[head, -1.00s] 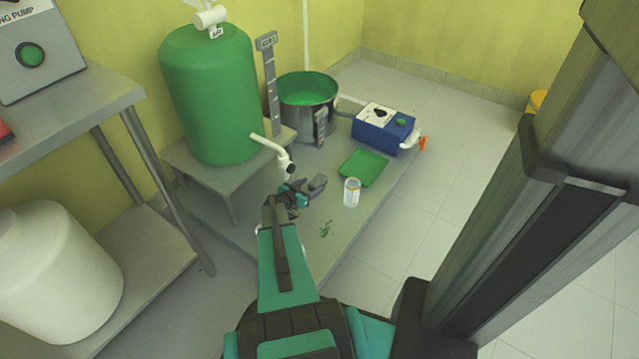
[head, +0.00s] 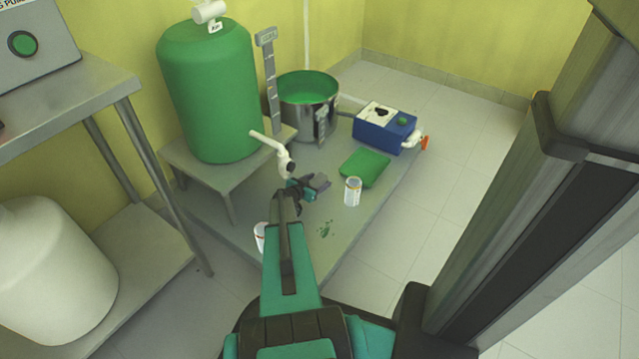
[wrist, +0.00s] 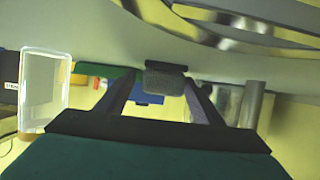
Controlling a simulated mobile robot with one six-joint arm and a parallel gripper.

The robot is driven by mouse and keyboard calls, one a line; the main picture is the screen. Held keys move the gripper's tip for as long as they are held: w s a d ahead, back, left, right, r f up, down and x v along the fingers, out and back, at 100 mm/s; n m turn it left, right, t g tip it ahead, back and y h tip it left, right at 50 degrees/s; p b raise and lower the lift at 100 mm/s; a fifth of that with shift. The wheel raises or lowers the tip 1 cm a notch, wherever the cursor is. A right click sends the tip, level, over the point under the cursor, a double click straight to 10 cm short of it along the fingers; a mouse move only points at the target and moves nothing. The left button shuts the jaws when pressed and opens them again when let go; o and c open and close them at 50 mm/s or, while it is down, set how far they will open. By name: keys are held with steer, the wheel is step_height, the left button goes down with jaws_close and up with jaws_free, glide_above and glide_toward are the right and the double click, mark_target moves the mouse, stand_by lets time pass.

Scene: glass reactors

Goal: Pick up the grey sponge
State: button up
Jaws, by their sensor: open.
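The grey sponge (wrist: 165,82) shows in the wrist view as a small dark grey block against a black piece, between and just past the fingertips. My gripper (wrist: 162,88) is open, with one finger on each side of the sponge; I cannot tell whether they touch it. In the head view my gripper (head: 312,186) is low over the grey platform, in front of the white tap and left of the white jar. The sponge cannot be made out clearly there, as the gripper and arm cover that spot.
A white jar (head: 352,192) and green tray (head: 364,168) stand right of my gripper. Behind are a steel pot (head: 306,112), a blue pump (head: 384,130) and a green tank (head: 208,95). Another white jar (head: 260,236) is beside my arm. The platform's right front is mostly clear.

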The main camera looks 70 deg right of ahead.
stand_by(0.4)
steer(key=c, duration=1.1)
steer(key=shift+c, duration=0.3)
steer(key=shift+r, duration=0.1)
steer(key=shift+r+p, duration=0.65)
steer(key=shift+p, duration=0.05)
steer(key=s+p, duration=0.1)
steer(key=s, duration=0.1)
steer(key=s+a+p, duration=0.1)
steer(key=s, duration=0.2)
steer(key=s+a+r+p, duration=0.1)
steer(key=s, duration=0.2)
steer(key=shift+a, duration=0.1)
step_height(320, 180, up, 13)
steer(key=p, duration=0.5)
steer(key=shift+w+f, duration=0.15)
steer(key=shift+f, duration=0.05)
